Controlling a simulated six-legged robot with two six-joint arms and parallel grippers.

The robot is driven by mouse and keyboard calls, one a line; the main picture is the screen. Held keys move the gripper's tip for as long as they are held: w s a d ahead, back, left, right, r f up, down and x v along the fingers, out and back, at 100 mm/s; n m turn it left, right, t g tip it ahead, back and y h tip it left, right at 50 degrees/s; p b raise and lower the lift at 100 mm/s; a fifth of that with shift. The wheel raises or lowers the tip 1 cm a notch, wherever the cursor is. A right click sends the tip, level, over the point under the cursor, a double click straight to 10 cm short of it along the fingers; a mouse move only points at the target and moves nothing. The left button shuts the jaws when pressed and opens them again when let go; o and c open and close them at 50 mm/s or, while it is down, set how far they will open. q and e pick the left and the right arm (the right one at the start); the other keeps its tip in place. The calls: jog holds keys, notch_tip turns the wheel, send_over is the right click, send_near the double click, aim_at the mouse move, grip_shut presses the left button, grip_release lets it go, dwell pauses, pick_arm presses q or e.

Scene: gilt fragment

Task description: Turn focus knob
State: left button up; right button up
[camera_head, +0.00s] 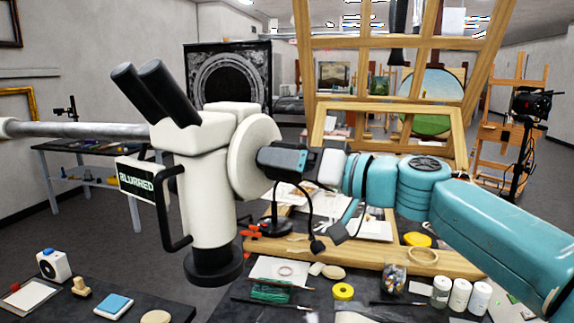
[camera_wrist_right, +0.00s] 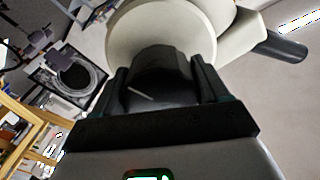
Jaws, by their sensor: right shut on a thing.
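A cream microscope (camera_head: 205,190) with two black eyepieces hangs at centre-left on a pale horizontal boom. A small display on its left side (camera_head: 136,180) reads "BLURRED". A large cream disc (camera_head: 254,158) stands out on its right side. My right gripper (camera_head: 274,160), on a teal arm from the right, is up against this disc. In the right wrist view my right gripper (camera_wrist_right: 160,82) is shut on the dark focus knob (camera_wrist_right: 157,66), one finger on each side. A short pale line shows on the knob. In the head view the gripper hides the knob. My left gripper is not in view.
Below is a dark worktable with a yellow tape roll (camera_head: 343,291), white jars (camera_head: 460,295), a glass of colourful bits (camera_head: 394,278) and brushes. A wooden easel frame (camera_head: 400,106) stands behind my right arm. A black handle (camera_head: 165,215) juts from the microscope's left.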

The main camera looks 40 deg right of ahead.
jog(key=o, duration=1)
jog(key=b+v, duration=0.6)
jog(key=v, duration=1)
jog(key=shift+s, duration=0.2)
jog(key=shift+d, duration=0.1)
